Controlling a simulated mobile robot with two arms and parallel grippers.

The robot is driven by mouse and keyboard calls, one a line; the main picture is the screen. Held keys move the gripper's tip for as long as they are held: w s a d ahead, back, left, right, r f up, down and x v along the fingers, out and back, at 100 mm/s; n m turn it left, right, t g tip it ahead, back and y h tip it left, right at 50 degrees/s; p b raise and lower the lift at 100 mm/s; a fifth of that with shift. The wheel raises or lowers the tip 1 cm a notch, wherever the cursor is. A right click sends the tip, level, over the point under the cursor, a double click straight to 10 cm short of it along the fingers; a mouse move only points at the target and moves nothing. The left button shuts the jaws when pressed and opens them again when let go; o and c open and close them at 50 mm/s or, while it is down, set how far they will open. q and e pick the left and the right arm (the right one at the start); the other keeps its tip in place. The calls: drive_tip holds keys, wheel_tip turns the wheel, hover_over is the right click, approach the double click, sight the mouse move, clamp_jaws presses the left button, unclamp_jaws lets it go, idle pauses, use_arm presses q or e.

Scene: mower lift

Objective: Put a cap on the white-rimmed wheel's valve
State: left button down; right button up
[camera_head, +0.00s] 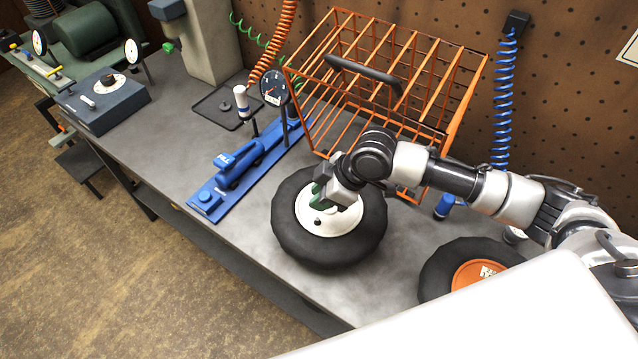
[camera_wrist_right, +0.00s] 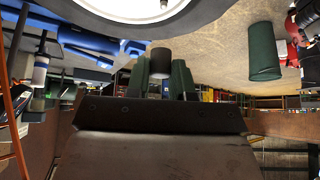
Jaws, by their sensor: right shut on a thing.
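The white-rimmed wheel (camera_head: 325,252) lies flat on the grey bench, its black tyre around a white rim (camera_head: 328,226). A small dark spot (camera_head: 318,221) shows on the rim; I cannot tell whether it is the valve or the hub. My right gripper (camera_head: 332,194) is over the far side of the rim and hides part of it. In the right wrist view its green fingers (camera_wrist_right: 160,75) are shut on a small dark cylinder, the cap (camera_wrist_right: 160,59). The white rim (camera_wrist_right: 130,8) crosses the top of that view, apart from the cap. My left gripper is out of view.
An orange-rimmed wheel (camera_head: 478,272) lies to the right, partly behind a white panel. An orange wire cage (camera_head: 440,130) stands behind the wheel. A blue tool with a gauge (camera_head: 235,170) lies to the left. The bench is clear in front of the blue tool.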

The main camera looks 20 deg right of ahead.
drive_tip(key=shift+f, duration=0.15)
drive_tip(key=shift+w+a+f+b, duration=0.1)
drive_tip(key=shift+f+b, duration=0.65)
drive_tip(key=shift+b, duration=0.35)
drive_tip(key=shift+f+b, duration=0.9)
drive_tip(key=shift+b, duration=0.35)
drive_tip(key=shift+f, duration=0.6)
drive_tip(key=shift+p, duration=0.85)
drive_tip(key=shift+f+b, duration=0.4)
drive_tip(key=shift+f, duration=0.8)
drive_tip(key=o, duration=1.2)
drive_tip(key=shift+o, duration=0.4)
